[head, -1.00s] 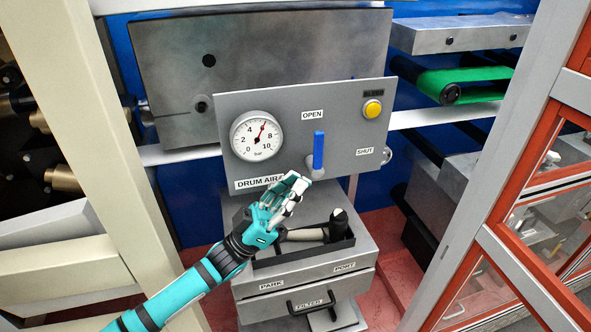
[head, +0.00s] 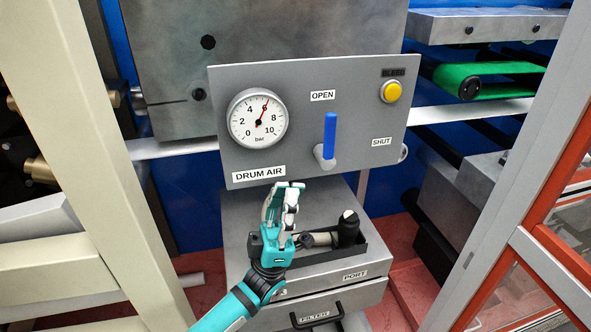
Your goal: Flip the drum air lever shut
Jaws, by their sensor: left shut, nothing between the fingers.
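The blue drum air lever (head: 330,136) stands upright on the grey panel (head: 210,165), its handle pointing up towards the OPEN label (head: 322,96). The SHUT label (head: 381,142) is to the right of the lever. My left gripper (head: 287,190) is shut and empty, fingers pointing up. My right gripper is not in view.
A round gauge (head: 258,119) is left of the lever, its needle near 6. A yellow button (head: 391,92) is at the panel's upper right. Below, a dark tray (head: 372,246) holds a black-ended tool (head: 348,229). A beige post (head: 112,150) and a red-framed glass door (head: 545,240) flank the space.

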